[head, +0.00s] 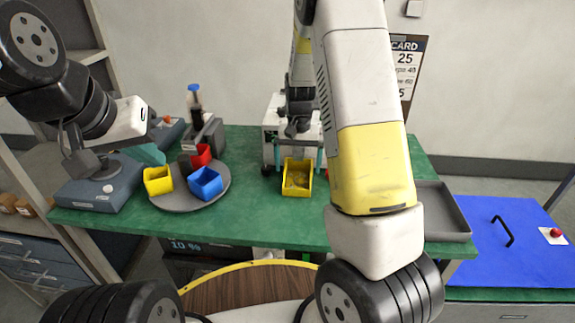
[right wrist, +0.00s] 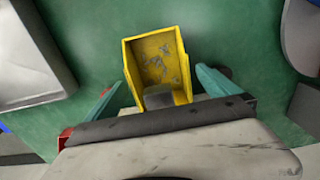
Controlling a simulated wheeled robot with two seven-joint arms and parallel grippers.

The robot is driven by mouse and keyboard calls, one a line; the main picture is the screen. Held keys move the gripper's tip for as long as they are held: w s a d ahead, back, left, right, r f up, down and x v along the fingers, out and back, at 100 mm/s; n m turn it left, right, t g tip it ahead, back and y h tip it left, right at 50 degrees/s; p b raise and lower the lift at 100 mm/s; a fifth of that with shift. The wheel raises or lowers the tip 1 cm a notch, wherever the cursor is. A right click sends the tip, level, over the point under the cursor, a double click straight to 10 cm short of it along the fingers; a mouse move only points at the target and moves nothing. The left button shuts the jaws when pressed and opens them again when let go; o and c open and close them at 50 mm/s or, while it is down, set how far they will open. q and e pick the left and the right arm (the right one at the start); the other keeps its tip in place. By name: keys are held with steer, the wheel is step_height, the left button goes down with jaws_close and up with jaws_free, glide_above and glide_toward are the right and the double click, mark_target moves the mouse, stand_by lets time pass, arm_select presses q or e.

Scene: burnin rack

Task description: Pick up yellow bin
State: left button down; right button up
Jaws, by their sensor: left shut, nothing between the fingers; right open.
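A yellow bin (head: 297,178) with small contents stands on the green table in the head view, near the middle. It also shows in the right wrist view (right wrist: 160,62). My right gripper (head: 294,163) is open over its far side, with a teal finger on each side and gaps to the bin walls. In the right wrist view the gripper (right wrist: 158,90) is at the near end of the bin, partly hiding it. A second yellow bin (head: 157,181) stands on the grey round tray. My left gripper (head: 149,154) is shut and empty, behind that bin.
The round tray (head: 180,203) also holds a blue bin (head: 205,183) and a red bin (head: 201,155). A red thing (head: 328,173), mostly hidden by my right arm, is right of the middle bin. A grey tray (head: 452,212) lies at right. The table front between them is clear.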

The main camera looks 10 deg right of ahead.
step_height(320, 180, down, 2)
steer(key=shift+f, duration=0.2)
steer(key=c, duration=1.6)
steer(key=shift+r, duration=0.35)
